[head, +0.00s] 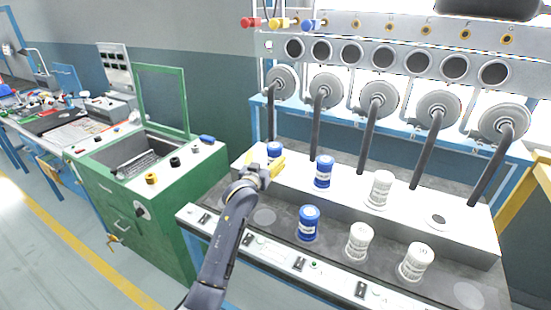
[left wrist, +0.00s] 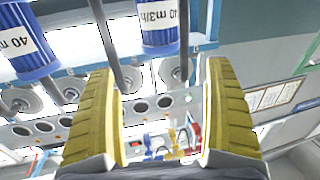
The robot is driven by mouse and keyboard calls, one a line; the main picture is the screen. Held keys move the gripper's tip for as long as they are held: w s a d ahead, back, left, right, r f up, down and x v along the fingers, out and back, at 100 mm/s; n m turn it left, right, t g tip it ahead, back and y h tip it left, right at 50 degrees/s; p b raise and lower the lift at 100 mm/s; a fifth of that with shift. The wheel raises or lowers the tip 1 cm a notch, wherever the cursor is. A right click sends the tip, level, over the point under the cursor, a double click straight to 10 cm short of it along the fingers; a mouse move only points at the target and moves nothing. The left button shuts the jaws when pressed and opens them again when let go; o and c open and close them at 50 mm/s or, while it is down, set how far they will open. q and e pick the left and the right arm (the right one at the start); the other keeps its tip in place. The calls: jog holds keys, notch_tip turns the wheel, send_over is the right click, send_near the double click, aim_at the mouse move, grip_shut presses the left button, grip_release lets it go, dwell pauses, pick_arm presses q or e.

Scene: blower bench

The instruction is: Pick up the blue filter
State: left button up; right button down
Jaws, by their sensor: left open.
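Three blue filters with white labels show in the head view. One stands at the left end of the raised white ledge (head: 274,150), one stands farther right on that ledge (head: 323,171), and one stands on the lower grey surface (head: 308,222). My left gripper (head: 273,166) is open and its yellow fingers are in front of the leftmost blue filter, hiding its lower part. In the left wrist view, one blue filter (left wrist: 160,22) lies beyond the gap between the open fingers. Another (left wrist: 30,45) is at the upper left. Nothing is between the fingers. My right gripper is not in view.
White filters stand on the ledge (head: 380,188) and on the lower surface (head: 360,240), (head: 415,262). Grey pipes with round ends (head: 379,98) rise behind the ledge. A green cabinet (head: 150,200) with an open lid stands left of the bench.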

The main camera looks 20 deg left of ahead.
aim_at(277, 142)
pick_arm(q)
jog(key=shift+w+f, duration=0.15)
jog(key=shift+w, duration=2.55)
jog(key=shift+w+f, duration=0.15)
jog(key=shift+w, duration=2.55)
jog(key=shift+c, duration=0.3)
jog(key=c, duration=1.6)
